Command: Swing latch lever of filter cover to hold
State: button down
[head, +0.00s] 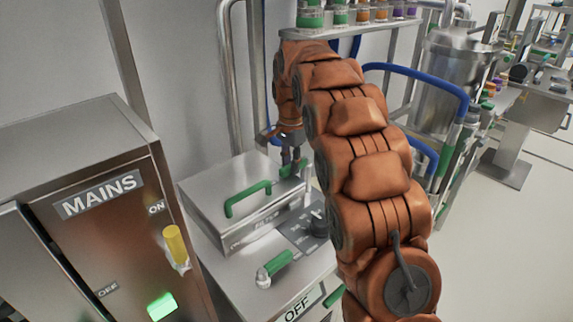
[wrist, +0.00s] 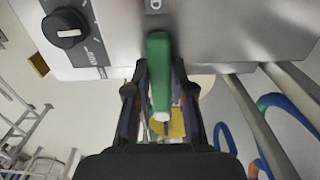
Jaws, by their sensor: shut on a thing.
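The filter cover (head: 215,190) is a flat steel lid with a green handle (head: 247,198) on top, lying level on the cabinet. Its green latch lever (head: 296,170) is at the cover's far right edge. In the wrist view the lever (wrist: 159,60) points down the picture from the steel edge, between the fingers. My gripper (head: 291,160) comes down onto it from above and is shut on it; it also shows in the wrist view (wrist: 160,88). The lever's pivot is not clearly visible.
A black knob (head: 318,222) and a green-handled valve lever (head: 275,265) are on the cabinet front. A MAINS box (head: 90,200) with a yellow switch stands at left. Steel pipes (head: 232,80) and blue hoses (head: 430,78) run behind. A steel tank (head: 450,80) stands at right.

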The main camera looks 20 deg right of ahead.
jog(key=c, duration=1)
grip_release()
jog(key=shift+r, duration=0.15)
notch_tip(320, 180, up, 7)
jog(key=shift+f, duration=0.15)
jog(key=shift+r, duration=0.3)
